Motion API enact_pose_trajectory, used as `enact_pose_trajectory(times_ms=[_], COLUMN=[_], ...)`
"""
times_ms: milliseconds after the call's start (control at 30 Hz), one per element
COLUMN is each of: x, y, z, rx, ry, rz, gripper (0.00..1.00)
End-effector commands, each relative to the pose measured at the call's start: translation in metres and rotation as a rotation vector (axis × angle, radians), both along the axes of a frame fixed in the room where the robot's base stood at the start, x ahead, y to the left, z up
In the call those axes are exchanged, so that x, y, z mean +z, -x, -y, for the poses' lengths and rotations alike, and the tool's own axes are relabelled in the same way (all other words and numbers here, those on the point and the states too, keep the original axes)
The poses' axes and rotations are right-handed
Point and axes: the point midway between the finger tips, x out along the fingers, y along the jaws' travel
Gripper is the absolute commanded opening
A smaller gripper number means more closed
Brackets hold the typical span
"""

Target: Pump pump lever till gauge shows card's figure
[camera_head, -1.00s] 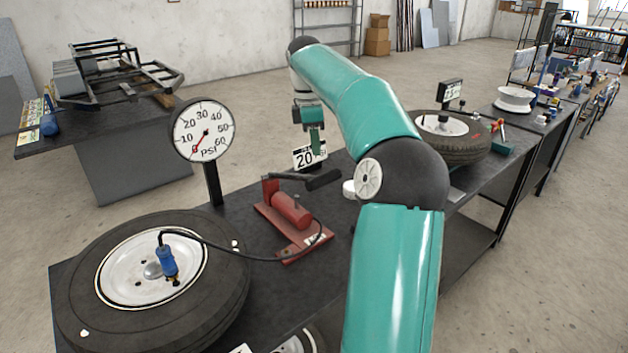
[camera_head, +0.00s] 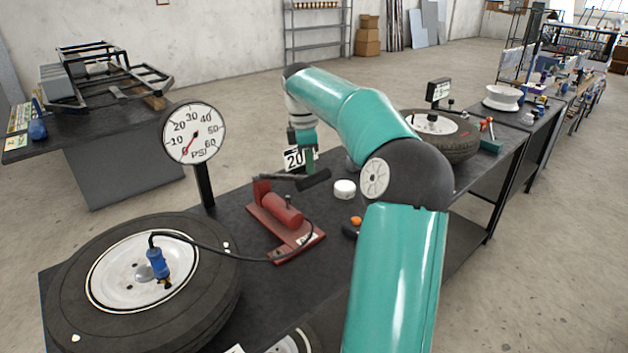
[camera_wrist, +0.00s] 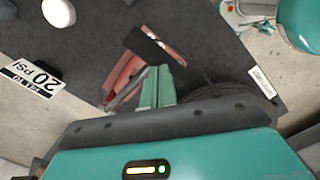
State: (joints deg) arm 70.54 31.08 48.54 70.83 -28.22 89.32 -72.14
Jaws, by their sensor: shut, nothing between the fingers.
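The red pump (camera_head: 283,215) stands on the dark bench, with its black-gripped lever (camera_head: 314,181) raised and pointing right. In the wrist view, the lever's dark grip (camera_wrist: 143,47) lies just beyond my fingertips. My gripper (camera_head: 309,170) is shut and empty, pointing down just above and behind the grip; I cannot tell whether it touches. Its green fingers also show in the wrist view (camera_wrist: 157,72). The round gauge (camera_head: 194,132) has its red needle at the low end, near 0.
A hose runs from the pump to a blue fitting (camera_head: 157,263) on the near-left tire (camera_head: 85,323). A white round object (camera_head: 344,189) and an orange item (camera_head: 356,220) lie right of the pump. Another tire (camera_head: 455,147) is farther back.

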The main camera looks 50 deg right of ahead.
Motion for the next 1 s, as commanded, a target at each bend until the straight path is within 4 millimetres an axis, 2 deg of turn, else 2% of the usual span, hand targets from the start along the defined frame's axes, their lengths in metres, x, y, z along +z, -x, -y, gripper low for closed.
enact_pose_trajectory(times_ms=[200,633,1000], x=[-0.015,-0.019,-0.056], y=[0.001,0.001,0.001], z=[0.001,0.001,0.001], rx=[0.0,0.0,0.001], ry=[-0.001,-0.001,-0.001], rz=[-0.001,-0.002,-0.002], gripper=[0.0,0.0,0.0])
